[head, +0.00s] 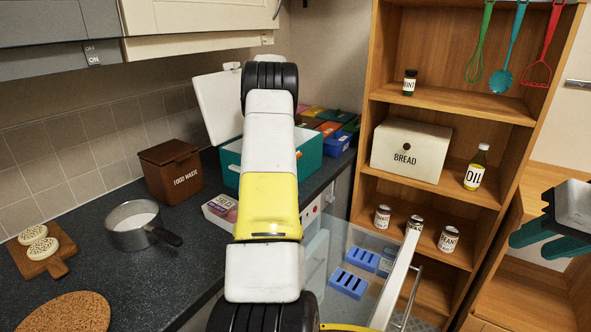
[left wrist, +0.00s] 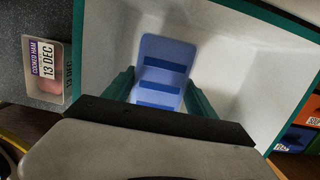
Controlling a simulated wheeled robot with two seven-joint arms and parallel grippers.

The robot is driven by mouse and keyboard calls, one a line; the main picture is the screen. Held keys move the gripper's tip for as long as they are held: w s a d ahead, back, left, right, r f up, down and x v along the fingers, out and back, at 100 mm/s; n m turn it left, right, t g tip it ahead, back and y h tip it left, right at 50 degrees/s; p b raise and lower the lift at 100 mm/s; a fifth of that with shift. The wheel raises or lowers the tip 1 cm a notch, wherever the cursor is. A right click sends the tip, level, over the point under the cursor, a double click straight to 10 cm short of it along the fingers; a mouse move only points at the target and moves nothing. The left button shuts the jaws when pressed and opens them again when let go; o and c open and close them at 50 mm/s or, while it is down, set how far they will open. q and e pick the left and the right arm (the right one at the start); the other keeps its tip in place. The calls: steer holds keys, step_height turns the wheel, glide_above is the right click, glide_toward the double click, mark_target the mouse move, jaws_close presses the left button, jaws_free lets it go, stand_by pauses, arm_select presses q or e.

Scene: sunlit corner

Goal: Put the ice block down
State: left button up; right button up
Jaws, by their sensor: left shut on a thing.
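In the left wrist view, my left gripper (left wrist: 158,92) is shut on a light blue ice block (left wrist: 163,54) with darker blue slots. The block is over or within the white inside of a teal cool box (left wrist: 295,25); I cannot tell whether it touches the floor. In the head view the cool box (head: 230,168) stands on the counter with its white lid (head: 218,105) raised. My left arm covers part of the box and hides the left gripper and the held block there. My right gripper (head: 540,240), at the right edge, is open and empty.
More blue ice blocks (head: 349,283) lie in the pulled-out drawer (head: 400,280). A cooked ham pack (head: 220,207) sits beside the box, a brown food waste bin (head: 170,171) to its left, and a saucepan (head: 133,226) nearer. Coloured boxes (head: 336,143) stand to the right.

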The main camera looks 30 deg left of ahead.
arm_select(q)
step_height(320, 180, down, 8)
steer(key=shift+f, duration=0.2)
stand_by(0.3)
steer(key=shift+f, duration=0.3)
steer(key=o, duration=1.7)
steer(key=shift+r, duration=0.1)
